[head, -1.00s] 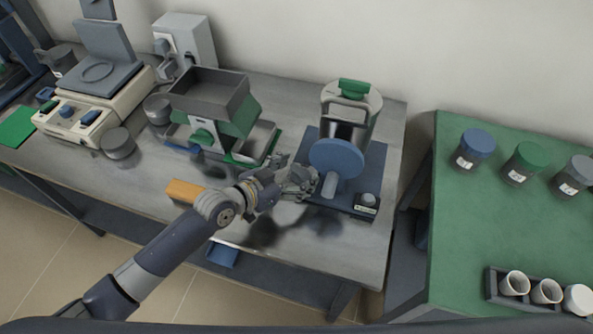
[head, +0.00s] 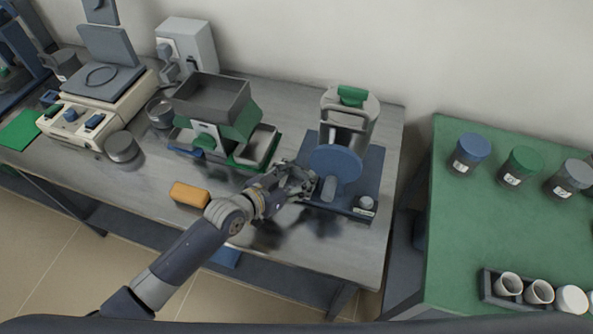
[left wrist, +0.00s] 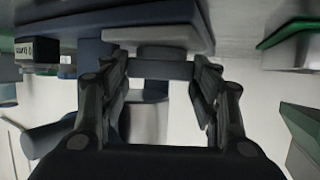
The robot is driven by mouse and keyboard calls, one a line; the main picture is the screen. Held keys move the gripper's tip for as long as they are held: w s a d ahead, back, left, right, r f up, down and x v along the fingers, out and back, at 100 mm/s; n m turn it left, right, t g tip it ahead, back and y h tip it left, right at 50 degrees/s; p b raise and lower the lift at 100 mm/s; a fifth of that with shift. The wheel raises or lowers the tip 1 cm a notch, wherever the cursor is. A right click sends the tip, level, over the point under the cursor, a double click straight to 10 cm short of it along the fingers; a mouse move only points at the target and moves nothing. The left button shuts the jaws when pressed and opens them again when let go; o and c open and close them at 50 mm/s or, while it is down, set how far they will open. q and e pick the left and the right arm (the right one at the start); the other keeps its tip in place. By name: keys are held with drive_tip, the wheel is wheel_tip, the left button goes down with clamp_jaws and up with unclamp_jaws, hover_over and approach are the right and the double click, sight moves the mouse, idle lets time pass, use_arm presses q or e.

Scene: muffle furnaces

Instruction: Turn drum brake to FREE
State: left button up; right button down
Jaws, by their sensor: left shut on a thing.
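The drum device stands on a dark blue base (head: 369,178) on the grey bench. It has a pale drum body with a green handle (head: 351,96) and a blue disc (head: 335,162) in front. My left gripper (head: 305,184) is at the left side of the device, low beside the disc. In the left wrist view my left gripper (left wrist: 163,68) is shut on a dark bar-like part, the drum brake (left wrist: 160,70), just off the base. The fingers hide its ends, and I cannot read its position. My right gripper is not in view.
A hopper unit (head: 211,98) stands left of the device, with an orange block (head: 189,195) near the bench's front edge. A small knob with a label (head: 366,203) sits on the base's front right corner. A green table (head: 480,225) with jars and cups stands to the right.

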use_arm(q)
drive_tip(key=p, duration=0.1)
drive_tip(key=r+n+t+y+p, duration=0.1)
drive_tip(key=p, duration=0.1)
drive_tip(key=shift+d+n, duration=0.2)
drive_tip(key=shift+n, duration=0.1)
drive_tip(key=shift+f+n+t+y+p, duration=0.1)
drive_tip(key=shift+n+t+y+p, duration=0.3)
drive_tip(key=shift+n+y+p, duration=0.4)
drive_tip(key=shift+f+t+y+p, duration=0.15)
drive_tip(key=shift+t+y+p, duration=0.15)
drive_tip(key=shift+y, duration=0.1)
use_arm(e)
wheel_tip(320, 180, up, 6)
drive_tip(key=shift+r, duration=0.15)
use_arm(q)
drive_tip(key=shift+f, duration=0.1)
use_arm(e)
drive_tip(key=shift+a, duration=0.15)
use_arm(q)
drive_tip(key=o, duration=0.9)
drive_tip(key=shift+o, duration=0.7)
drive_tip(key=shift+s+f, duration=0.1)
drive_tip(key=shift+f, duration=0.05)
drive_tip(key=shift+s, duration=0.15)
drive_tip(key=shift+v, duration=3.95)
